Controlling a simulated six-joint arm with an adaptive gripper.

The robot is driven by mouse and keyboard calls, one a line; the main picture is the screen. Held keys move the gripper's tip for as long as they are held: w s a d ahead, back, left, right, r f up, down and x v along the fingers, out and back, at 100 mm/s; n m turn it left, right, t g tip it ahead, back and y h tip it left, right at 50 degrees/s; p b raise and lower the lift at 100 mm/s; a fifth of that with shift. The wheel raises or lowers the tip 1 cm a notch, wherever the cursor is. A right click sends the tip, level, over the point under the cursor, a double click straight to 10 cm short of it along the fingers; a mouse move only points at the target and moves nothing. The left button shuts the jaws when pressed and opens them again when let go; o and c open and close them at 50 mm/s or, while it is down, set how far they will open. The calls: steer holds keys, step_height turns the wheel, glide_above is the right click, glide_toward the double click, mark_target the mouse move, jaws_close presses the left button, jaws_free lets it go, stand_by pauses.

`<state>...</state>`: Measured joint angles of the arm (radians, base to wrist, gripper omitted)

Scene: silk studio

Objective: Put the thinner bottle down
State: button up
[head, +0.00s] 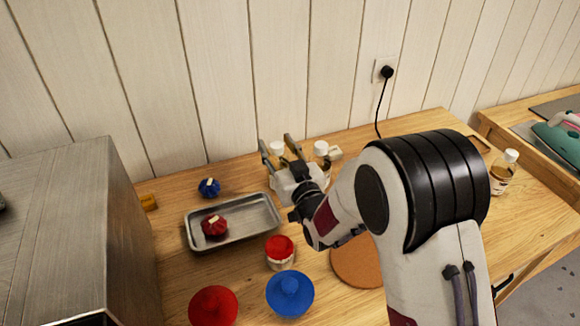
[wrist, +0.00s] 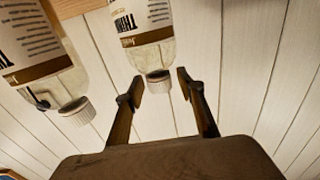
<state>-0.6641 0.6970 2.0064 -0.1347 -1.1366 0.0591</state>
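Two clear bottles with white caps and brown-edged labels appear upside down in the wrist view. One thinner bottle (wrist: 150,30) has its cap between my fingertips in the picture; I cannot tell whether it is between them in depth. The other bottle (wrist: 35,50) is to its left. In the head view their white caps, one near my fingers (head: 276,147) and one to the right (head: 321,148), show behind my gripper, which hides most of their bodies. My gripper (head: 275,140) is open, its fingers pointing toward the wall; they also show in the wrist view (wrist: 160,75).
A metal tray (head: 255,228) holds a red pouch (head: 214,227). A blue pouch (head: 209,187), red-lidded jar (head: 280,253), red lid (head: 213,305), blue lid (head: 290,293) and cork mat (head: 355,268) are nearby. An amber bottle (head: 502,174) stands right. A metal cabinet (head: 60,230) bounds the left.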

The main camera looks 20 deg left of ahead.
steer(key=v, duration=1.1)
steer(key=shift+s+d, duration=0.25)
steer(key=shift+d, duration=0.05)
stand_by(0.5)
steer(key=shift+r, duration=0.1)
steer(key=d+r+m+g+h, duration=0.1)
steer(key=d+r+m+h, duration=0.2)
steer(key=d, duration=0.8)
steer(key=d+r+m+h, duration=0.25)
steer(key=d+h, duration=0.35)
steer(key=d, duration=0.6)
steer(key=s+d+m+g+h, duration=0.1)
steer(key=s+d+g, duration=0.1)
steer(key=s+d, duration=0.3)
steer(key=s+d+m+g+h, duration=0.1)
steer(key=s+d, duration=0.4)
steer(key=s, duration=0.6)
steer(key=s+d+r+m+g+h, duration=0.1)
steer(key=s+d+g, duration=0.2)
steer(key=s+d, duration=0.2)
steer(key=s, duration=0.3)
steer(key=shift+s+d+h, duration=0.2)
steer(key=shift+d+h, duration=0.15)
steer(key=shift+h, duration=0.05)
